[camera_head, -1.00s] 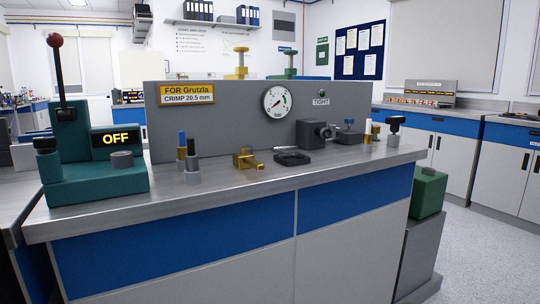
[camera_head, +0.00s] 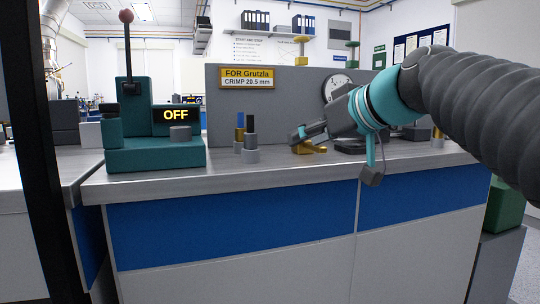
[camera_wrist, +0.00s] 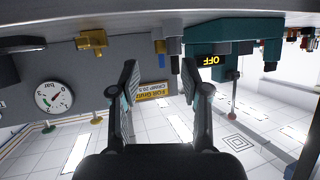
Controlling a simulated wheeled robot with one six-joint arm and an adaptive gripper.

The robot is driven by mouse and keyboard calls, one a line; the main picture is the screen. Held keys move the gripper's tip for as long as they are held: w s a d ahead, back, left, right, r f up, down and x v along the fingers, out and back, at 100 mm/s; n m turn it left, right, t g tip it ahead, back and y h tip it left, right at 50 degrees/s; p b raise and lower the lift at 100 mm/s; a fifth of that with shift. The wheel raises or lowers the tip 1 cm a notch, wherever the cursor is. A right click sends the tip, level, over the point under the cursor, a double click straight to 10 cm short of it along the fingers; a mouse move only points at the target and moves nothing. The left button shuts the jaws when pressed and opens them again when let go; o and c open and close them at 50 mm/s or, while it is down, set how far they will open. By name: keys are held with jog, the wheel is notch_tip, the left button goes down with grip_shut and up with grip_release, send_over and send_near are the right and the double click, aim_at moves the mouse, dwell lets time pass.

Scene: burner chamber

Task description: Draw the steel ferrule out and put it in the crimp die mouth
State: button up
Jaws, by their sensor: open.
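A short grey metal cylinder (camera_head: 250,156), which looks like the steel ferrule, stands on the bench at the foot of a black upright post (camera_head: 250,132). A blue-topped post (camera_head: 239,121) with a brass-coloured lower part stands just behind it. The teal press (camera_head: 155,153) at the left shows OFF and has a grey round piece (camera_head: 180,133) on its base; I cannot tell if that is the crimp die mouth. My gripper (camera_head: 335,155) is open and empty, right of the posts and apart from them. In the wrist view my gripper (camera_wrist: 160,84) shows spread fingers, with the scene upside down.
A brass fitting (camera_head: 307,147) sits on the bench near my gripper in the head view. A grey panel behind carries a yellow sign (camera_head: 246,78) and a gauge (camera_wrist: 53,97). The red-knobbed lever (camera_head: 127,45) rises above the press. The bench front strip is clear.

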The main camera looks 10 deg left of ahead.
aim_at(253, 125)
jog(key=shift+n+y, duration=0.9)
jog(key=w+a, duration=0.1)
jog(key=a, duration=0.2)
jog(key=w+a+r, duration=0.1)
jog(key=w+a, duration=0.1)
jog(key=a, duration=0.1)
jog(key=w+a, duration=0.2)
jog(key=a, duration=0.1)
jog(key=shift+w+a+r, duration=0.25)
jog(key=shift+r, duration=0.15)
jog(key=shift+x, duration=3.05)
jog(key=shift+w+r, duration=0.1)
jog(key=shift+r, duration=0.1)
grip_shut()
